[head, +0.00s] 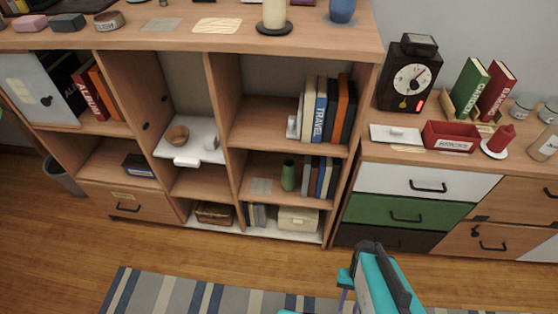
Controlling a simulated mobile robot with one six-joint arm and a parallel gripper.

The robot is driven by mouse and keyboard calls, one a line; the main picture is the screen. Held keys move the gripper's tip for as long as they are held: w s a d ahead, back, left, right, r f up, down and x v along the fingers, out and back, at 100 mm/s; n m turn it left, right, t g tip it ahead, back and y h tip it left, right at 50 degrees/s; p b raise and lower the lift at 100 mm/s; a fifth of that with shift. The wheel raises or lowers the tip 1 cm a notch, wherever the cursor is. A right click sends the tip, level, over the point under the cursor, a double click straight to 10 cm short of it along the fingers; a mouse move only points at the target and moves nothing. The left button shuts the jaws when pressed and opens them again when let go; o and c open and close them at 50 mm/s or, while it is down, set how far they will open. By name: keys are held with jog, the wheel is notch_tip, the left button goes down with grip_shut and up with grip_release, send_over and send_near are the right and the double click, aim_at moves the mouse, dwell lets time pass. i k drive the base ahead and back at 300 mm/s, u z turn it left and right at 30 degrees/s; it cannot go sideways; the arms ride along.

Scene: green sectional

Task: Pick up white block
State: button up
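A small whitish block-like thing (211,143) sits at the right end of a white pulled-out shelf (185,148) in the middle of the bookcase. Another small white upright piece (292,127) stands at the left end of the book row in the right compartment. I cannot tell which of them is the white block. My gripper (346,289), at the end of my teal arm, is low in the picture, over the floor in front of the bookcase and well apart from both. Its fingers are too unclear to show whether it is open or shut.
A brown bowl (177,136) stands on the white shelf beside the whitish thing. Books (326,108), a green vase (288,176) and a white box (298,220) fill the right compartments. A dresser (428,185) stands at the right. A striped rug (190,294) and clear floor lie in front.

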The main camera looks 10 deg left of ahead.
aim_at(210, 142)
jog(key=z, duration=0.35)
jog(key=k, duration=0.75)
jog(key=u, duration=1.05)
